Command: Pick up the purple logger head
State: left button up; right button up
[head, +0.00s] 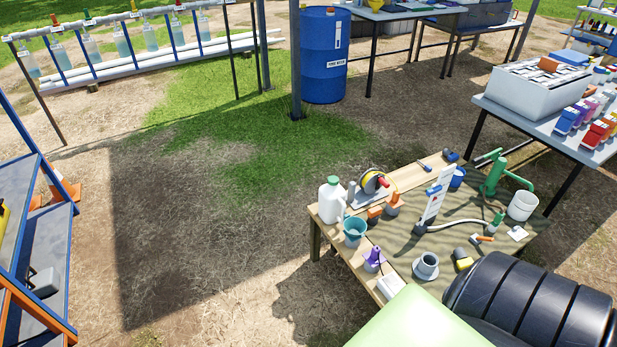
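A small purple object (374,257), which looks like the purple logger head, stands at the near left part of the wooden table (405,262). It has a wider purple lower part and a narrow top, and a pale piece shows at its base. It is between the teal bucket (355,231) and a grey flanged pipe piece (427,265). Neither of my grippers shows in the head view, so their distance from the purple object cannot be told.
Open ground (215,245) lies left.

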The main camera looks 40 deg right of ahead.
aim_at(371, 256)
jog(key=k+l+u, duration=0.15)
jog(key=l+u, duration=0.2)
jog(key=k+l+u, duration=0.15)
jog(key=l+u, duration=0.25)
jog(key=k+l+u, duration=0.35)
jog(key=k+l, duration=0.65)
jog(key=l, duration=0.3)
jog(key=k+l, duration=0.7)
jog(key=l, duration=0.2)
